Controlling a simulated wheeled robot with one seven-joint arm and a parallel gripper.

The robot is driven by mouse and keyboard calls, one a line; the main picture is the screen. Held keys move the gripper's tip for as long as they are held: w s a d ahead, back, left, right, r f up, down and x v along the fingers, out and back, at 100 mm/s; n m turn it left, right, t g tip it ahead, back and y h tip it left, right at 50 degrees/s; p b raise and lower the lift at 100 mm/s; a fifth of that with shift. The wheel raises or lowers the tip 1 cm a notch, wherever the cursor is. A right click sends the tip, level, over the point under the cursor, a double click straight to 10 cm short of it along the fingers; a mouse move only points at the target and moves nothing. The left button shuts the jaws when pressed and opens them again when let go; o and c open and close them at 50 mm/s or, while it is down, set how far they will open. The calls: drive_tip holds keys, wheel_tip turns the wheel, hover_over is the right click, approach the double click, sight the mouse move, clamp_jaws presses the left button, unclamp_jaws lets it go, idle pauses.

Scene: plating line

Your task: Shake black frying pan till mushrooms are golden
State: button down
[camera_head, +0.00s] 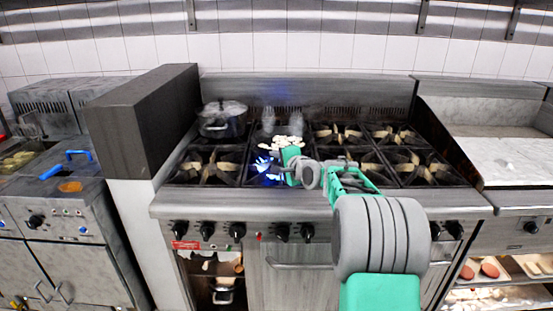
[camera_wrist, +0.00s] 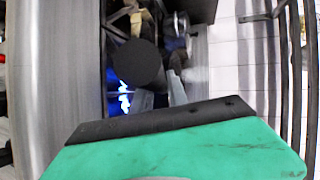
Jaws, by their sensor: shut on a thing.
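My gripper (camera_head: 291,158) is shut and reaches over the front burners of the stove from the right. It hides most of the black frying pan in the head view. Pale, whitish mushrooms (camera_head: 288,142) show just beyond the gripper. A dark round shape, apparently the black frying pan (camera_wrist: 137,63), shows in the wrist view beyond my green finger. The pan's handle and its grip are hidden. A blue flame (camera_head: 266,170) burns beside and below the gripper, and it also shows in the wrist view (camera_wrist: 123,95). I see no clear golden colour on the mushrooms.
A lidded pot (camera_head: 222,122) stands on the back left burner. A tall dark block (camera_head: 145,120) walls off the stove's left side. The right-hand burners (camera_head: 412,165) are empty. Wall shelves run above.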

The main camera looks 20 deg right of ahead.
drive_tip(key=shift+f+b, duration=2.1)
drive_tip(key=shift+f, duration=0.85)
idle(3.8)
drive_tip(key=s, duration=0.1)
drive_tip(key=s+a, duration=0.1)
drive_tip(key=s, duration=0.1)
drive_tip(key=shift+s+a, duration=0.3)
drive_tip(key=shift+a, duration=0.05)
drive_tip(key=shift+w+d+f, duration=0.1)
drive_tip(key=shift+w+d, duration=0.2)
drive_tip(key=shift+w, duration=0.4)
drive_tip(key=shift+w+d+f, duration=0.1)
drive_tip(key=shift+w+d, duration=0.25)
drive_tip(key=shift+w, duration=0.3)
drive_tip(key=shift+w+d+f, duration=0.1)
drive_tip(key=shift+w+d, duration=0.2)
drive_tip(key=shift+w, duration=0.4)
drive_tip(key=shift+s+a+r, duration=0.1)
drive_tip(key=shift+s+r, duration=0.25)
drive_tip(key=shift+s, duration=0.05)
drive_tip(key=shift+w+f, duration=0.1)
drive_tip(key=shift+w, duration=0.05)
